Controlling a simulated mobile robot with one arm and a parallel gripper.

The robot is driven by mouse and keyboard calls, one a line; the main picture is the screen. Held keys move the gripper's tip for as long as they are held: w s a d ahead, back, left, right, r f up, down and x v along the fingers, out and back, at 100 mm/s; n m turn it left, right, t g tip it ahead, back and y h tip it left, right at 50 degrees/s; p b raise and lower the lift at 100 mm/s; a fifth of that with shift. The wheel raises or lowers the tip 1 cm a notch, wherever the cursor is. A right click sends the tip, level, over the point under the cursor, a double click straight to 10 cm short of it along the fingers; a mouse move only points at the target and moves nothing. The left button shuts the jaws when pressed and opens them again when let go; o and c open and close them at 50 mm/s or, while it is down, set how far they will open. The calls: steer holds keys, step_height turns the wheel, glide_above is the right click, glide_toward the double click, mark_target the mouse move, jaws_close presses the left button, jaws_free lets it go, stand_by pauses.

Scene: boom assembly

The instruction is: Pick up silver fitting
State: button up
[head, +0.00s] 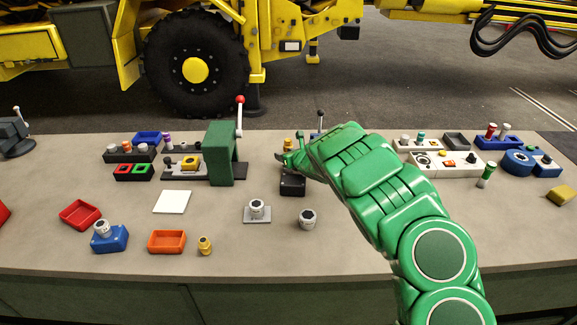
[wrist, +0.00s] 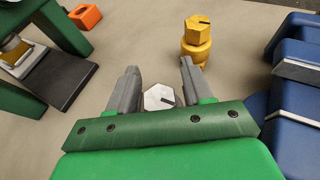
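A silver fitting (wrist: 158,98) with a hexagonal top and a dark slot lies low between the fingers of my gripper (wrist: 159,66) in the wrist view. The fingers stand apart on either side of it, with a visible gap on the right. Its lower part is hidden by the green gripper body. In the head view my gripper (head: 291,153) is above the back middle of the table, and the arm hides that fitting. Other silver fittings stand on a grey plate (head: 265,220), on the bare table (head: 307,219) and on a blue block (head: 102,228).
A brass fitting (wrist: 197,42) stands just beyond the right finger. Blue blocks (wrist: 297,35) are close on the right, and a green press (head: 222,152) is on the left. A black box (head: 292,185) sits in front of my gripper. The table's front right is clear.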

jaws_close()
steer(key=shift+r, duration=0.1)
steer(key=shift+r, duration=1.55)
steer(key=shift+s+r, duration=0.25)
steer(key=shift+r, duration=0.05)
steer(key=s+d+r, duration=0.2)
steer(key=s+r, duration=0.7)
steer(key=s, duration=0.4)
steer(key=shift+s, duration=0.15)
steer(key=shift+d+r, duration=0.1)
